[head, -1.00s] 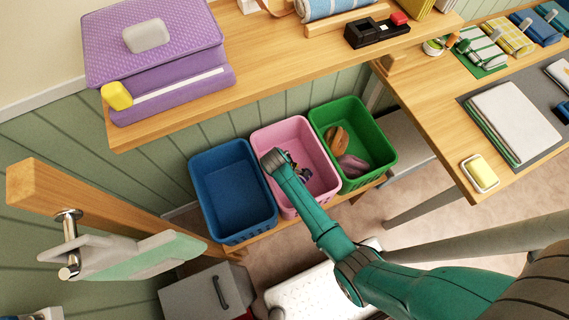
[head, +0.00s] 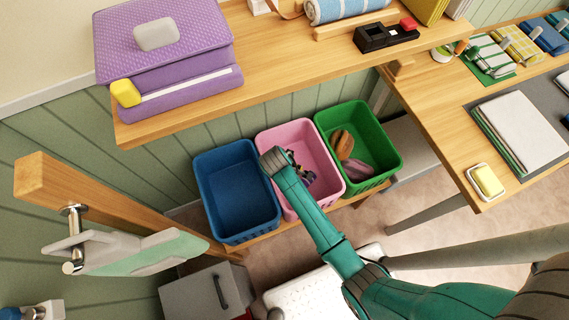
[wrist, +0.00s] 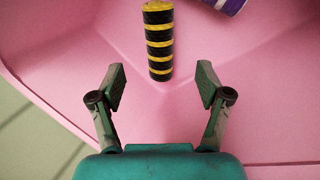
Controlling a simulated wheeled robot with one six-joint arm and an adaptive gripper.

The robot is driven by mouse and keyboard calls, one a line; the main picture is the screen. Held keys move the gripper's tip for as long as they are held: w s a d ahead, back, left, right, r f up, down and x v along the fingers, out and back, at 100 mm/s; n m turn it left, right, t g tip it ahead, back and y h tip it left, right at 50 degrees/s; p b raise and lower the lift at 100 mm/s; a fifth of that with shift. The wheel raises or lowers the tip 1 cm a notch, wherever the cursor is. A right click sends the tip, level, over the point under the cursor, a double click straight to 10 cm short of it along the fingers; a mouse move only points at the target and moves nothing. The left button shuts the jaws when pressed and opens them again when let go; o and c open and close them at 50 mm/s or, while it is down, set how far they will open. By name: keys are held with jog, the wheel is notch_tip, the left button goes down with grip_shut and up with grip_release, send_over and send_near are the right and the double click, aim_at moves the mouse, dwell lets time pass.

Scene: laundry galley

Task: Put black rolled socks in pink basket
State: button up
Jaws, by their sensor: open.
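The pink basket (head: 318,150) stands between a blue and a green basket. Inside it lies a black roll with yellow bands (wrist: 158,42), which looks like the rolled socks; a purple item with a white band (wrist: 228,4) is beside it at the top edge of the wrist view. In the head view, small dark and purple shapes show in this basket, partly behind my arm. My gripper (wrist: 161,92) is open and empty over the pink basket, its fingers either side of the roll's near end and apart from it. The head view hides the fingers behind my wrist.
The blue basket (head: 235,190) looks empty. The green basket (head: 387,142) holds brown and mauve items. A wooden shelf (head: 285,70) with purple folded cloths (head: 185,85) overhangs behind. A wooden table (head: 460,125) is at right, and an ironing board-like item (head: 120,255) hangs at left.

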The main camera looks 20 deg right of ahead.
jog(key=shift+v, duration=2.3)
